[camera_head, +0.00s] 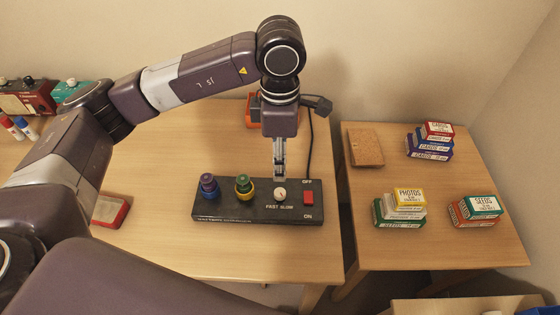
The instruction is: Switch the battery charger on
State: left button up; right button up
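The battery charger (232,213) is a long black box on the wooden table. On its top are two stacks of coloured rings, a pale round knob (280,195) above the words FAST SLOW, and a red switch (308,198) at the right end. OFF is printed above the switch and ON below it. My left gripper (280,175) points down just behind the knob in the picture, left of the switch. Its fingers look close together with nothing visible between them. Whether it touches the charger is unclear. My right gripper is out of view.
A black cable (309,145) runs behind the charger from a dark plug (318,104). An orange object (252,113) is partly hidden behind my gripper. A red-and-grey block (110,210) lies at left. Several small boxes and a brown notebook (365,147) are on the right table.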

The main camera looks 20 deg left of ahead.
aim_at(308, 195)
jog(key=k, duration=1.5)
